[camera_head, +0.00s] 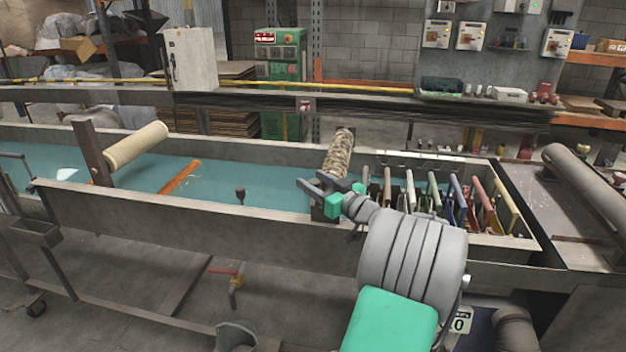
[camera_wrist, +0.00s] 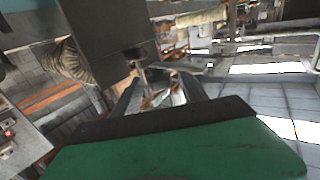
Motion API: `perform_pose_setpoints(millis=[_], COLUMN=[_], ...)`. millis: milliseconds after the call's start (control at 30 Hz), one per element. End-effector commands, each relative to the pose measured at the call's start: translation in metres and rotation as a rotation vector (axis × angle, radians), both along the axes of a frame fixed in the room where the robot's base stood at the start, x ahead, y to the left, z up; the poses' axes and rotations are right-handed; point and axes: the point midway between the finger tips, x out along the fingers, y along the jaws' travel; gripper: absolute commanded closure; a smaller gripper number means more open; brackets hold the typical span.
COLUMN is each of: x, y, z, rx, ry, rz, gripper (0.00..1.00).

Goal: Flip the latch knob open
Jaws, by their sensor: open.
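My gripper (camera_head: 313,183) is open at the tank's front edge, beside a dark upright bracket (camera_head: 322,212). The patterned mesh tube (camera_head: 340,152) extends behind this bracket. In the wrist view, the bracket (camera_wrist: 108,38) fills the upper middle, with the mesh tube (camera_wrist: 70,64) to its left. A small metallic piece (camera_wrist: 140,68), possibly the latch knob, sticks out below the bracket near my open fingers (camera_wrist: 162,88). I cannot tell whether they touch it. In the head view, my fingers and wrist hide the latch area.
The long tank (camera_head: 130,215) holds blue-green liquid. A dark knob (camera_head: 240,194) stands on its front edge, left of my gripper. A beige roll (camera_head: 137,146) sits on another bracket (camera_head: 92,150) at left. Several coloured frames (camera_head: 430,190) stand close to my gripper's right.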

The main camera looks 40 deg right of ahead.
Motion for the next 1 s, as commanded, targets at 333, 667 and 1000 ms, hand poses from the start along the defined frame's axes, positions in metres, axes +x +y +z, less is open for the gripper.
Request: perform_pose_setpoints(millis=[333, 667, 1000], x=[0.0025, 0.0026, 0.0026], y=[0.0018, 0.0021, 0.0022], z=[0.0000, -0.0001, -0.0001], rx=[-0.001, 0.000, 0.000], ry=[0.000, 0.000, 0.000], rz=[0.003, 0.004, 0.004], gripper=[0.59, 0.86, 1.00])
